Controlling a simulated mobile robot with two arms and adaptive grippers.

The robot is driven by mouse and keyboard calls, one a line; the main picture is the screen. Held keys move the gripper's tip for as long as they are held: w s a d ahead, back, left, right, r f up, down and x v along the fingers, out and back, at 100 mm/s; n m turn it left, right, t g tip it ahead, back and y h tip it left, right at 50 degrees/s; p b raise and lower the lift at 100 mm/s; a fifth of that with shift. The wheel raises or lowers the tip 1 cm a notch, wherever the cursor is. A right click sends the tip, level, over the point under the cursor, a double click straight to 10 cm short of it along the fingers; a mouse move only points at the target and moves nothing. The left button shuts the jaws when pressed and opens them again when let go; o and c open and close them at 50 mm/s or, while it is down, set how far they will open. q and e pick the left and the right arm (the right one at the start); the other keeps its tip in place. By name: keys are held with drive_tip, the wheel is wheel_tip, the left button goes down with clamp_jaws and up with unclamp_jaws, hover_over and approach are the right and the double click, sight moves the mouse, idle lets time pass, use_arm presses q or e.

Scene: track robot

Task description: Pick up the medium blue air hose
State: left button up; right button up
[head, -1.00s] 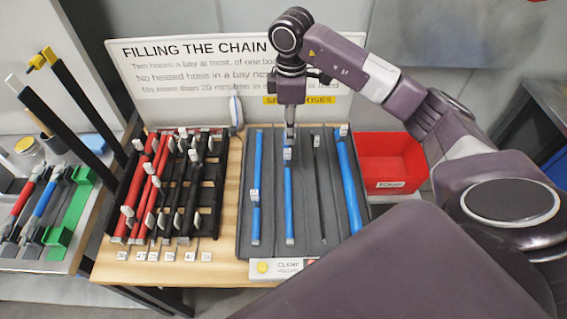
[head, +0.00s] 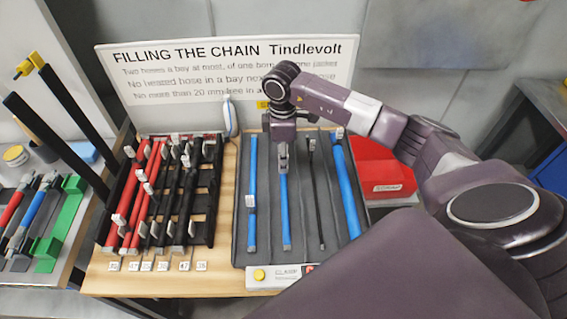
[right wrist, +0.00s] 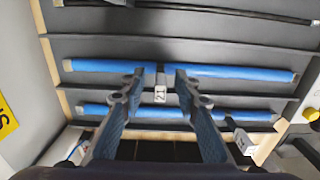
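The grey tray (head: 268,235) holds three blue hoses and a thin black one (head: 316,195), lying lengthwise in separate channels. The middle-thickness blue hose (head: 285,215) is second from the left, between a thinner blue hose (head: 252,175) and the black one. A thicker blue hose (head: 347,190) lies at the right. My right gripper (head: 283,168) is over the upper half of the medium hose and hides its tag in the head view. In the right wrist view its open fingers (right wrist: 158,74) appear on either side of the "21" tag (right wrist: 160,90) on that hose (right wrist: 225,72). Contact is unclear. My left gripper is not in view.
A black rack (head: 205,200) of red and black hoses stands left of the tray. A red bin (head: 385,175) is on the right. A sign board (head: 225,65) rises behind. A clamp label with a yellow button (head: 259,274) sits at the tray's front.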

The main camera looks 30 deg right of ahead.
drive_tip(key=shift+f, duration=0.2)
clamp_jaws()
drive_tip(key=shift+r, duration=0.1)
